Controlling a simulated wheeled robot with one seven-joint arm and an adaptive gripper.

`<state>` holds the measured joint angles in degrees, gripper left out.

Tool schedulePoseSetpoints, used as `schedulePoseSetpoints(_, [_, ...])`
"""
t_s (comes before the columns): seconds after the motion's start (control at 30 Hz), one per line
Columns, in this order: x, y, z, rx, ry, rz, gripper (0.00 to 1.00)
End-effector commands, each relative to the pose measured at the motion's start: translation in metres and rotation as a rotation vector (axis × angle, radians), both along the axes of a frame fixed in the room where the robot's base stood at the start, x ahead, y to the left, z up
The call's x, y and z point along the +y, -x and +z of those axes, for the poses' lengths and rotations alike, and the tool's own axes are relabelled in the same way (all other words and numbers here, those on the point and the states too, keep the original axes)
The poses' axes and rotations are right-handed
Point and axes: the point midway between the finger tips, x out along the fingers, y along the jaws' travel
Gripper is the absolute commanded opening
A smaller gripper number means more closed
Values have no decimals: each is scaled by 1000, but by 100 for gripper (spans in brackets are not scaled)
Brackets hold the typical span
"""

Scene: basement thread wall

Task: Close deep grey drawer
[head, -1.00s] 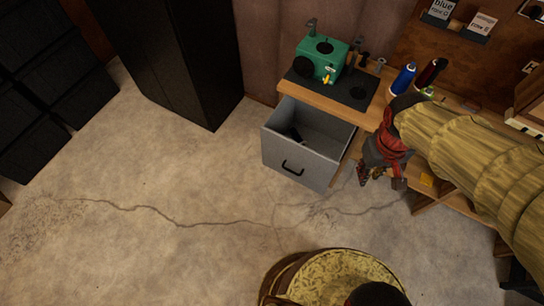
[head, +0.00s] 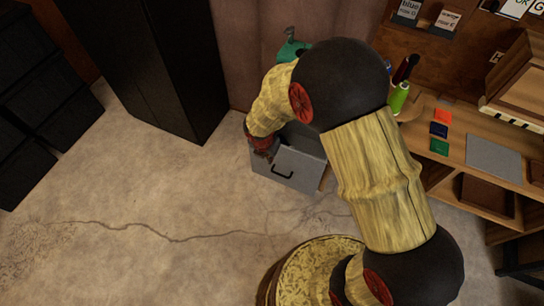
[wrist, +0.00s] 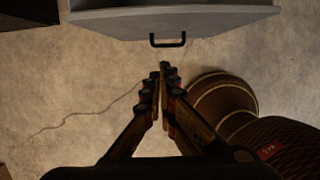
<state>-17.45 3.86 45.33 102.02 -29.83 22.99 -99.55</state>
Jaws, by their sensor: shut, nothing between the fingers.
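The deep grey drawer (head: 300,165) is under the workbench in the head view, with a black handle (head: 282,173) on its front. My arm hides most of its inside and the bench above it. My gripper (head: 262,152) is shut and empty, at the drawer's left side near the top of its front in the head view. In the wrist view the drawer front (wrist: 230,22) lies across the top and the handle (wrist: 167,42) hangs in front of it. The shut fingertips (wrist: 160,70) appear just below the handle, with a visible gap in the picture.
A tall black cabinet (head: 150,60) stands left of the drawer, with black drawers or bins (head: 45,95) further left. Open concrete floor (head: 150,210) lies in front. The bench at right holds a green bottle (head: 399,98), coloured squares and a grey mat (head: 494,157).

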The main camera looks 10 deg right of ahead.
Motion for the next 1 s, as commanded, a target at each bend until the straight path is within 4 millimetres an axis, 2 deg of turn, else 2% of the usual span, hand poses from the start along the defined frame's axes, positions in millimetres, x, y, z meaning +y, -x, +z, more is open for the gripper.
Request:
schedulePoseSetpoints(0.17, [-3,-3,-20,3,3,4,0])
schedulePoseSetpoints(0.6, [-15,-19,-102,3,1,0,0])
schedulePoseSetpoints(0.8, [-32,-42,-97,0,0,-2,0])
schedulePoseSetpoints(1.0, [-37,-50,-96,1,0,0,0])
